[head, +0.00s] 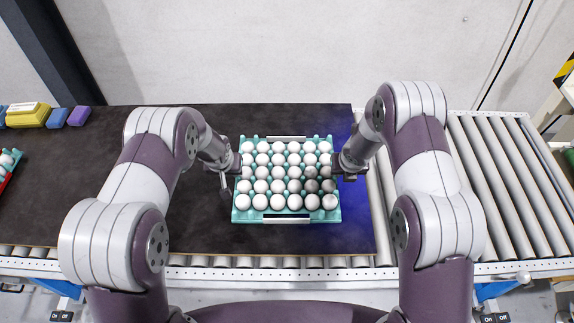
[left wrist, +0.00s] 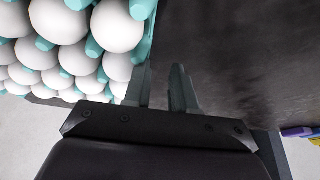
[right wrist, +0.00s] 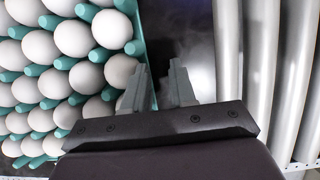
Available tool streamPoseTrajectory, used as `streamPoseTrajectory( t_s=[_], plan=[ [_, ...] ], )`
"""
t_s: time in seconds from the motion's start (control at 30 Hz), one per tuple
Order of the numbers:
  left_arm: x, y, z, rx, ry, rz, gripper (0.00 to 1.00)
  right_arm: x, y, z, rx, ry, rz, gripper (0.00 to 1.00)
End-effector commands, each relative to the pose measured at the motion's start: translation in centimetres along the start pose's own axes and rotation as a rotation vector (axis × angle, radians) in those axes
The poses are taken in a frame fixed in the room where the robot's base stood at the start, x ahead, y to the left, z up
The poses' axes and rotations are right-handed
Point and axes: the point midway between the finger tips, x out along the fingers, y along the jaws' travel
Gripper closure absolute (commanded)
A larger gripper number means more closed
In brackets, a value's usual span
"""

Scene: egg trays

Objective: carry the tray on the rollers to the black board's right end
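The teal tray (head: 286,220), full of white eggs with a few greyer ones at its right, is over the right part of the black board (head: 130,225). I cannot tell whether it rests on the board or hangs just above it. My left gripper (head: 227,180) is at the tray's left side; its fingers (left wrist: 163,90) are apart, one against the tray's edge. My right gripper (head: 341,166) is at the right side; its fingers (right wrist: 160,85) are apart, with the tray's edge beside the inner one. No tray wall shows firmly pinched.
A blue glow (head: 354,200) lies on the board's right end. Bare rollers (head: 500,170) continue to the right. The board's middle left is clear.

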Motion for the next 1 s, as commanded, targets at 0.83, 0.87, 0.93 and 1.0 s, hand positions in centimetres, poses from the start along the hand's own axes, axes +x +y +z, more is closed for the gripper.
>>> streamPoseTrajectory(
  t_s=[0.83, 0.87, 0.93, 1.0],
  plan=[
    [-12.0, 0.0, 0.0, 0.001, 0.0, 0.0, 0.74, -3.4, 0.0, 0.1, 0.001, -0.002, -0.001, 0.74],
    [-12.0, 0.0, 0.0, 0.001, 0.0, 0.0, 0.74, -4.2, 0.0, 0.1, 0.0, -0.002, -0.001, 0.74],
    [-12.0, 0.0, 0.0, 0.0, 0.0, 0.0, 0.74, -5.6, 0.0, 0.0, 0.001, -0.002, -0.001, 0.74],
    [-12.0, 0.0, 0.0, 0.0, 0.0, 0.0, 0.74, -6.6, 0.0, -0.1, 0.002, 0.0, -0.002, 0.74]
  ],
)
